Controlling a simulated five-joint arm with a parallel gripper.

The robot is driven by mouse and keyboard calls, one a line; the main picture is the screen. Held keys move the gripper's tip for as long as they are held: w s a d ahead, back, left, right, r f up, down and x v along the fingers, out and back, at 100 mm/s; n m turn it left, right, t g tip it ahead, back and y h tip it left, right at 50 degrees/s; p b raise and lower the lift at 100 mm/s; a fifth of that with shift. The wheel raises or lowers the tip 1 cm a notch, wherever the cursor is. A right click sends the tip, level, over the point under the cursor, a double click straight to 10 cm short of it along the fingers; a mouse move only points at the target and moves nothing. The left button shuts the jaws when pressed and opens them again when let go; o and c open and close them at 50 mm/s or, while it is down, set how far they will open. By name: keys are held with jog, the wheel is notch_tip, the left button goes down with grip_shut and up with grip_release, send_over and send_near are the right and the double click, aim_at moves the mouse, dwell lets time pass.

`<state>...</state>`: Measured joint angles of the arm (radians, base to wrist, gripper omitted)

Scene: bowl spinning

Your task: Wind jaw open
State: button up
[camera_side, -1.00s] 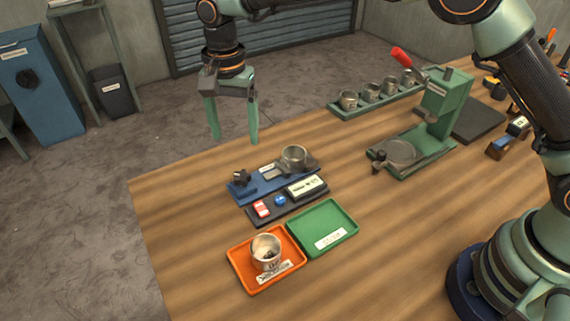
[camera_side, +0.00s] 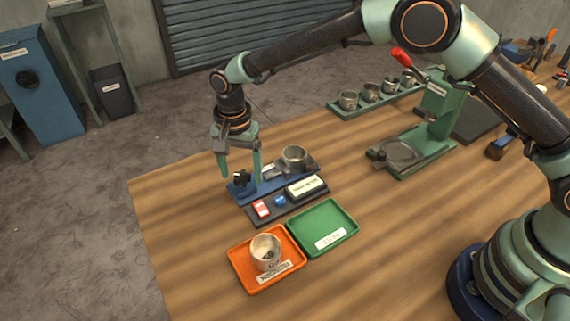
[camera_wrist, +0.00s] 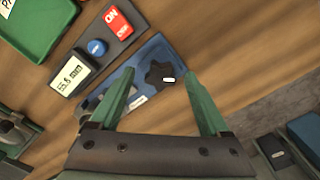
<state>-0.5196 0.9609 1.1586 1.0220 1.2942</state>
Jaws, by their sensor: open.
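The blue fixture (camera_side: 264,182) lies near the table's left edge. A black star-shaped knob (camera_side: 240,180) stands at its left end, and it also shows in the wrist view (camera_wrist: 160,75). A metal cup (camera_side: 294,156) sits at the fixture's right end, beside a grey jaw part (camera_side: 268,171). My gripper (camera_side: 241,178) is open and points down at the knob. In the wrist view the knob appears between my fingertips (camera_wrist: 159,73), with gaps at both sides. I cannot tell whether the tips reach down to its height.
A dark panel (camera_side: 258,217) with a red switch (camera_side: 261,209), blue button (camera_side: 280,200) and display (camera_side: 302,187) lies just in front. An orange tray (camera_side: 240,265) holding a cup (camera_side: 265,249) and an empty green tray (camera_side: 335,217) lie nearer. A green press (camera_side: 440,105) stands right.

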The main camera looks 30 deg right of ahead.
grip_shut()
jog(key=n, duration=0.6)
jog(key=shift+n, duration=0.3)
jog(key=n, duration=1.3)
jog(key=shift+n, duration=0.3)
jog(key=n, duration=0.6)
jog(key=shift+r, duration=0.1)
jog(key=shift+n, duration=0.4)
